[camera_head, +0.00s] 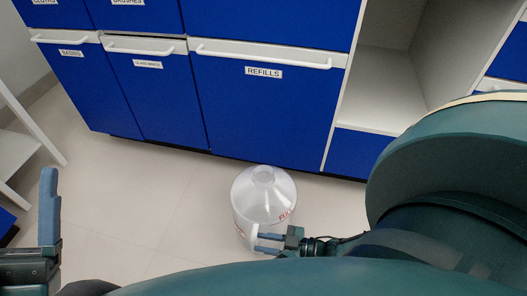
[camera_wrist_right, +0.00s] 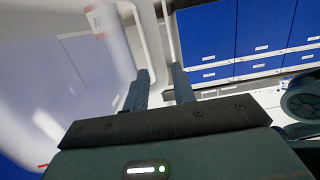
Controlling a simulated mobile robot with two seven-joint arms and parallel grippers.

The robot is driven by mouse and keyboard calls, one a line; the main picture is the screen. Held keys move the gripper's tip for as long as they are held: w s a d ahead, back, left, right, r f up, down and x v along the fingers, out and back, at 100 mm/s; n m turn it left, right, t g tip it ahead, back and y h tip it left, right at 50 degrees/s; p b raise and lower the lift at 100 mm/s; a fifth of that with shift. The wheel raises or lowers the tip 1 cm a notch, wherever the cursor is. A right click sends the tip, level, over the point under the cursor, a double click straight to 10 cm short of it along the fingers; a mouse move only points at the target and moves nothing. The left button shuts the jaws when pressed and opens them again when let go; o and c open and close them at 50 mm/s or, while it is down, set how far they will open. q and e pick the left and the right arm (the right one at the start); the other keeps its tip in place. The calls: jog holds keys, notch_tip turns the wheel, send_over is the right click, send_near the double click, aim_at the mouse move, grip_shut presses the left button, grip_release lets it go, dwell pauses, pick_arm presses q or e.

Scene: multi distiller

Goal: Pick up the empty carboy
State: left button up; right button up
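A clear, translucent carboy (camera_head: 264,190) with a narrow neck and red lettering stands upright on the floor in the head view. It fills the left of the right wrist view (camera_wrist_right: 70,90), close and blurred. My right gripper (camera_head: 259,243) is at the carboy's near lower side, by its pale handle. In the wrist view, the right gripper's two fingers (camera_wrist_right: 160,85) are apart, with a pale handle strip (camera_wrist_right: 151,45) reaching down between them. No firm contact shows. My left gripper (camera_head: 48,205) is at the far left edge, apart from the carboy; only one blue finger shows clearly.
Blue cabinets, including a drawer front labelled REFILLS (camera_head: 265,110), stand just behind the carboy. An open grey-white shelf bay (camera_head: 385,75) is to the right. A white frame (camera_head: 30,125) stands at the left. The pale floor (camera_head: 150,210) left of the carboy is clear.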

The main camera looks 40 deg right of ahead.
jog(key=shift+x, duration=1.2)
grip_shut()
dwell(0.4)
jog(key=shift+r, duration=0.15)
